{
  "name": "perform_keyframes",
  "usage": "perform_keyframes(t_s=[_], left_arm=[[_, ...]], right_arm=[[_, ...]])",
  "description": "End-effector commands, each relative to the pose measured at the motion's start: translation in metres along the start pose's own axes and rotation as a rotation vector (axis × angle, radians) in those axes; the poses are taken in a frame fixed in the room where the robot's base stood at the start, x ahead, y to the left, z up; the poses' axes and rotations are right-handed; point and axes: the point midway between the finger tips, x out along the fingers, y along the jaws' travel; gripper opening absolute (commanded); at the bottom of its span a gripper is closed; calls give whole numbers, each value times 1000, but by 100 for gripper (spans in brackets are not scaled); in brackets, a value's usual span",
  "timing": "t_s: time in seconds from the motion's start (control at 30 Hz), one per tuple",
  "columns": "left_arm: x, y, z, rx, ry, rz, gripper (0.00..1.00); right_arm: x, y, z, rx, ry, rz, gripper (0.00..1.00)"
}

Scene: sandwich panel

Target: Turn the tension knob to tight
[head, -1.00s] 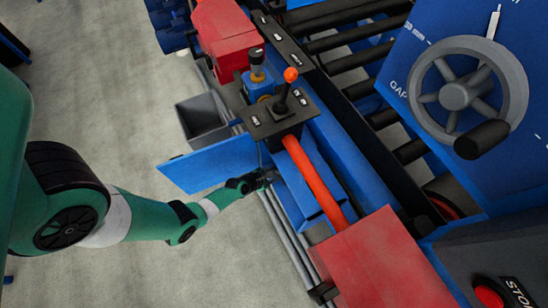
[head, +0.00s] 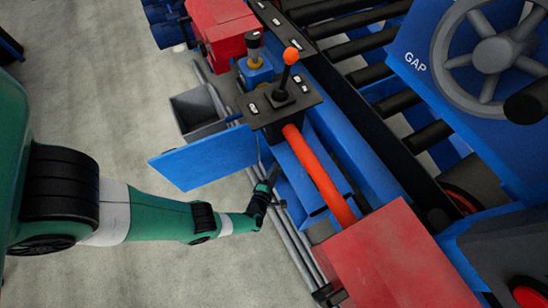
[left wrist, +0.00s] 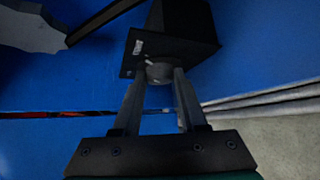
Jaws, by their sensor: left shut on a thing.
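A small round grey knob (left wrist: 158,73), which I take for the tension knob, sits under a black box (left wrist: 183,30) with a small white label I cannot read. My left gripper (left wrist: 160,82) has its two fingers closed on the knob's sides in the left wrist view. A light pointer mark shows above the knob. In the head view, my left gripper (head: 273,175) reaches in beside the blue machine frame, below the black lever plate. The knob is hidden there. My right gripper is not in view.
An orange-topped lever (head: 287,70) and a black-capped fitting (head: 254,46) stand close above. An open blue door (head: 203,158) and a grey bin (head: 197,112) are left of the machine. A red cover (head: 385,262) and a handwheel (head: 495,55) lie right.

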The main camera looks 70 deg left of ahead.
Motion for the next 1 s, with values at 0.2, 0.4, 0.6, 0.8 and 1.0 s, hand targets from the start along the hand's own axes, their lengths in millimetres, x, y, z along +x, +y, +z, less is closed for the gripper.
perform_keyframes(t_s=[0.2,0.4,0.6,0.8,1.0], left_arm=[[1,-4,0,59,-2,60,0],[0,-2,0,80,0,81,0],[0,-1,0,83,1,83,0],[0,-1,0,82,1,83,45],[0,-1,0,82,1,83,72]], right_arm=[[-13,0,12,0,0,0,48],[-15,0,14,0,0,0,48],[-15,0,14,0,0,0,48],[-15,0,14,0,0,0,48],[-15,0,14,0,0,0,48]])
